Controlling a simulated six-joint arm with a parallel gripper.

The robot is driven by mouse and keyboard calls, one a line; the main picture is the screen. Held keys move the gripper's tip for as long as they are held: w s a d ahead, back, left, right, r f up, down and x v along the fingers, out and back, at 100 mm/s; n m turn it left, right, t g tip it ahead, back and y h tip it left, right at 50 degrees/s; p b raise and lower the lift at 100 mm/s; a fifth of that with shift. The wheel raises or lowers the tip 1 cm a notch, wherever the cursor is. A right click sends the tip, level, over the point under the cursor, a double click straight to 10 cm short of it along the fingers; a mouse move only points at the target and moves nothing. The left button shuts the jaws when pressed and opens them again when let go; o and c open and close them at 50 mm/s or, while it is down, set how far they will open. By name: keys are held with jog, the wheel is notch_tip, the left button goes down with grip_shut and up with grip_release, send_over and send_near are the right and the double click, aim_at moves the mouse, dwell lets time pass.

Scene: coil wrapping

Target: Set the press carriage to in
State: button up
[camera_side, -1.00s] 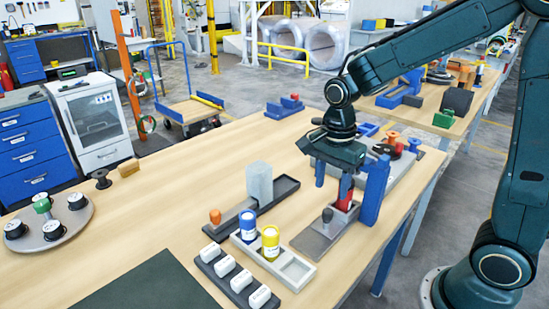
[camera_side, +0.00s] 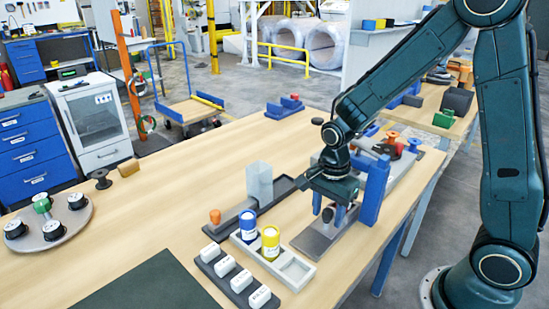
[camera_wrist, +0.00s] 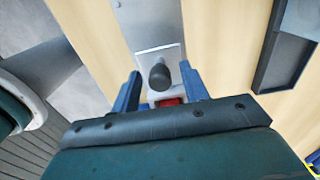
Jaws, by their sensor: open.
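The press carriage is a grey sliding plate (camera_side: 312,243) with a dark upright knob (camera_wrist: 160,76) on it. It sits in front of the press frame, whose blue post (camera_side: 373,192) stands at its right. A red part (camera_wrist: 169,102) shows behind the knob in the wrist view and is mostly hidden in the side view. My gripper (camera_side: 328,209) is low over the carriage and open. In the wrist view its blue fingers (camera_wrist: 160,84) stand on either side of the knob, with gaps visible. No grip on the knob shows.
A pale tray (camera_side: 298,272) holds a blue can (camera_side: 248,226) and a yellow can (camera_side: 270,243). A dark rack (camera_side: 240,292) with white pieces lies before it. A grey block (camera_side: 259,183) and orange knob (camera_side: 215,216) stand to the left. The table's front right edge is close.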

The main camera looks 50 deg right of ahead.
grip_shut()
jog(key=shift+d, duration=0.1)
jog(key=shift+d, duration=1.65)
grip_release()
jog(key=shift+r, duration=0.15)
notch_tip(320, 180, up, 14)
jog(key=shift+f, duration=0.2)
